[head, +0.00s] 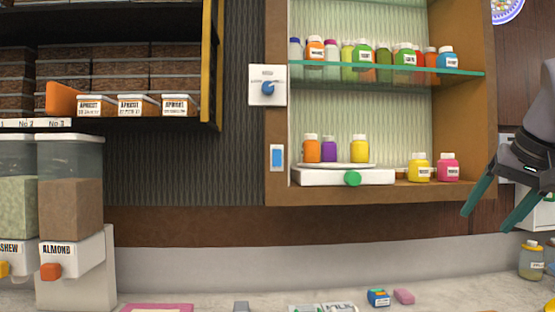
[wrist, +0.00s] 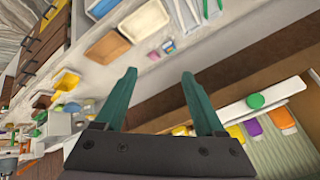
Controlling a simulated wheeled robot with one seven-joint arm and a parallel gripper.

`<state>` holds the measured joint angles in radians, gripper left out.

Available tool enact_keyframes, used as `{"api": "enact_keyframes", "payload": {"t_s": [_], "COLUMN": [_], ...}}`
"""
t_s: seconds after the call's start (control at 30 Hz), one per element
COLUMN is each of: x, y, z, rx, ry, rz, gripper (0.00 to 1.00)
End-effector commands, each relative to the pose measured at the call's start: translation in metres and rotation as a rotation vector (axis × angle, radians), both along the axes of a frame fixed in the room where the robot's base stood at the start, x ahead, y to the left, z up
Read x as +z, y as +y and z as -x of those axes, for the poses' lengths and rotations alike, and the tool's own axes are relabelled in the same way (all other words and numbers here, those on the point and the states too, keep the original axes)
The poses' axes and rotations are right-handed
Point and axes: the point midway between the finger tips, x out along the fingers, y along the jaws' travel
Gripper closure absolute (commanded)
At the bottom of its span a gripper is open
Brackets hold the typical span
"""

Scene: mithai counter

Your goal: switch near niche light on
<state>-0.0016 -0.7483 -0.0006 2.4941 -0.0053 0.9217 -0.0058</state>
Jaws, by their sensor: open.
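The wall niche (head: 275,40) has a wooden frame and a pale ribbed back. On the left post of its frame is a small white switch plate with a blue rocker (head: 277,158). Above it is a larger white plate with a round blue knob (head: 267,88). No readable label tells which one works the niche light, and I cannot tell whether the light is on. My gripper (head: 488,222) is open and empty at the right, well apart from both. Its green fingers also show in the wrist view (wrist: 158,74), where neither switch can be made out.
Colored jars stand on the niche's glass shelf (head: 385,68). A white turntable with a green knob (head: 352,178) sits on the niche floor. Nut dispensers (head: 70,195) stand at left. Small items lie on the counter (head: 210,265). Space before the switches looks clear.

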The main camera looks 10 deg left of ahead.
Motion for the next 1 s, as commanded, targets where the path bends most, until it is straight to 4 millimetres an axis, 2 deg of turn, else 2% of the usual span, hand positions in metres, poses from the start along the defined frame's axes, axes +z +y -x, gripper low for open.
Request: {"api": "enact_keyframes", "payload": {"t_s": [0.03, 0.1, 0.17, 0.27, 0.43, 0.57, 0.6, 0.7, 0.83, 1.0], "x": [0.004, 0.012, 0.025, 0.053, 0.106, 0.139, 0.147, 0.164, 0.178, 0.185], "y": [0.003, 0.01, 0.022, 0.054, 0.14, 0.213, 0.234, 0.281, 0.322, 0.344], "z": [-0.003, -0.01, -0.02, -0.042, -0.076, -0.088, -0.089, -0.087, -0.082, -0.077], "rx": [0.021, 0.082, 0.17, 0.391, 0.868, 1.22, 1.319, 1.528, 1.713, 1.814], "ry": [-0.003, -0.009, -0.022, -0.054, -0.157, -0.262, -0.296, -0.382, -0.469, -0.525], "rz": [0.01, 0.042, 0.087, 0.194, 0.404, 0.542, 0.579, 0.653, 0.715, 0.749], "gripper": [0.53, 0.79, 1.0, 1.0, 1.0, 1.0, 1.0, 1.0, 1.0, 1.0]}}
